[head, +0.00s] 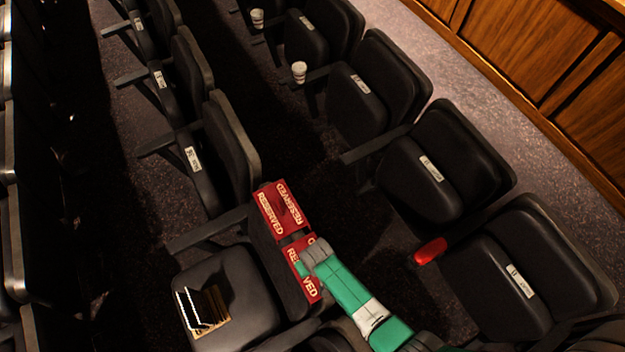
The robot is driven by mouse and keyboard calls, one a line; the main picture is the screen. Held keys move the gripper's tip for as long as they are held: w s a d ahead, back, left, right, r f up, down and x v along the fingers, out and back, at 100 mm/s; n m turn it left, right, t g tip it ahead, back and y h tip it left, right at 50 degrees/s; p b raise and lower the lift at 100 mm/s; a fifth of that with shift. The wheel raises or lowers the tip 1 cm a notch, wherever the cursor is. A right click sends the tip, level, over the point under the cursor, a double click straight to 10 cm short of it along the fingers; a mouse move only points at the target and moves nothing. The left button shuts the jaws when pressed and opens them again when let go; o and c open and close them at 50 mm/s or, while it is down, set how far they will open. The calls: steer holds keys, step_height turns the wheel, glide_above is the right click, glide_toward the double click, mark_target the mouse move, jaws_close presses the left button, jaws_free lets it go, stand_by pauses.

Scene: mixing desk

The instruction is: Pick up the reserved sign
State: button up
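Two red reserved signs with pale lettering hang over the top of a black seat back in the head view. The farther reserved sign (270,212) is fully visible. The nearer reserved sign (310,288) is partly covered by my gripper. My gripper (302,262), at the end of my green, white and grey arm, is over the nearer sign. I cannot tell whether it touches the sign. Its fingertips are mostly hidden, so its opening does not show.
Rows of black seats (445,165) stand on both sides. A small rack-like object (205,308) lies on the seat cushion. A red item (430,250) and white cups (299,72) sit on armrests. A wooden wall (540,60) runs along the upper right.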

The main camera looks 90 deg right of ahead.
steer(key=shift+d+f, duration=0.1)
steer(key=shift+f, duration=0.35)
steer(key=shift+w, duration=0.1)
jaws_close()
